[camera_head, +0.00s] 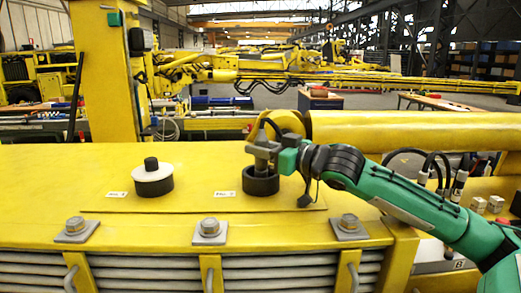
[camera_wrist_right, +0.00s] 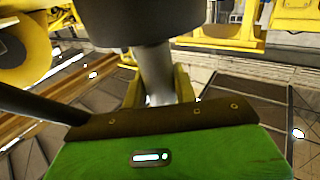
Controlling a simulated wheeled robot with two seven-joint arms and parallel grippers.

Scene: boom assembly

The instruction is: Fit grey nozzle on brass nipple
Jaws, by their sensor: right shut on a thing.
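My right gripper (camera_head: 270,152) comes in from the right on a green arm and is shut on a grey upright piece (camera_head: 261,142), which I take to be the grey nozzle. In the right wrist view its grey shaft (camera_wrist_right: 155,72) runs between the fingers, with a wide dark round part (camera_wrist_right: 140,22) at the top of the picture. In the head view the grey piece stands over a dark round cup (camera_head: 261,186) on the yellow deck. I cannot tell whether it touches the cup's inside. No brass nipple can be made out. My left gripper is out of view.
A white disc (camera_head: 153,186) with a black knob sits on the yellow deck (camera_head: 205,165) to the left. Small white labels lie beside disc and cup. Bolted plates (camera_head: 209,235) line the front edge. A thick yellow tube (camera_head: 400,128) runs behind my right arm.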

